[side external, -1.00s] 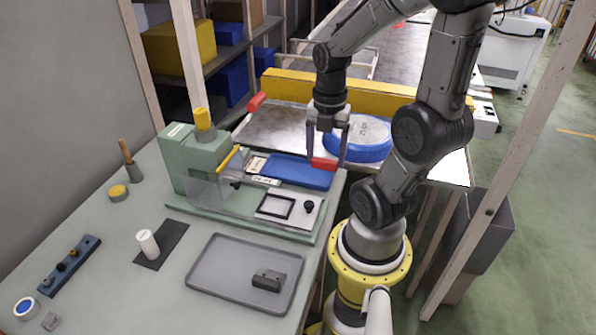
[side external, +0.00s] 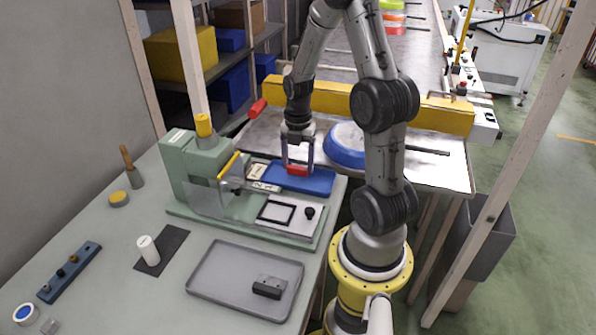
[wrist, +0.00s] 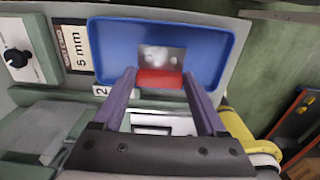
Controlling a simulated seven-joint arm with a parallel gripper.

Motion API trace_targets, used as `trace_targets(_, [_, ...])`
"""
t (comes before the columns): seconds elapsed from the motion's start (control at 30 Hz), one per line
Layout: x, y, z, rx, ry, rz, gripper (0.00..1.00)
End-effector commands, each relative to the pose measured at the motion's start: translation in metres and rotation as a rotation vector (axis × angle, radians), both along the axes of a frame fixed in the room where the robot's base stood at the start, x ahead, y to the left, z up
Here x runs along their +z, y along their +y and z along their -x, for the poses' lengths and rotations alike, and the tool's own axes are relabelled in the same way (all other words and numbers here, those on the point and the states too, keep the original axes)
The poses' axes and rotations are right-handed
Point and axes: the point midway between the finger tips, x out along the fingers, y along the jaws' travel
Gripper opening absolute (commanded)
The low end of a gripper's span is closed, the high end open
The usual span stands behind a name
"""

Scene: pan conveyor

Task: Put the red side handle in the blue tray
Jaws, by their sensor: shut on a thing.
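The red side handle (side external: 298,170) is held between the fingers of my gripper (side external: 299,168). In the side view it is over the blue tray (side external: 318,185), near the tray's middle. In the wrist view the red handle (wrist: 160,78) shows between the two purple fingertips of my gripper (wrist: 160,84), with the blue tray (wrist: 112,50) around and behind it. My gripper is shut on the handle. I cannot tell whether the handle touches the tray floor.
A green press machine (side external: 195,165) stands left of the tray. A blue pan (side external: 345,146) sits on the conveyor table to the right, by the yellow barrier (side external: 430,112). Another red piece (side external: 257,108) sticks up behind the press. A grey tray (side external: 215,272) lies in front.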

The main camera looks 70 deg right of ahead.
Motion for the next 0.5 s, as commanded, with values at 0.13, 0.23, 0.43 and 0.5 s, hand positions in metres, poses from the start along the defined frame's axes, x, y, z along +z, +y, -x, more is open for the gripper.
trace_targets(0.13, [-0.022, 0.000, 0.000, 0.000, 0.005, -0.005, 0.08])
trace_targets(0.23, [-0.031, 0.000, 0.000, 0.000, 0.003, -0.003, 0.08])
trace_targets(0.43, [-0.032, 0.000, 0.000, 0.000, 0.001, -0.001, 0.08])
trace_targets(0.5, [-0.032, 0.000, 0.000, 0.000, 0.001, -0.001, 0.08])
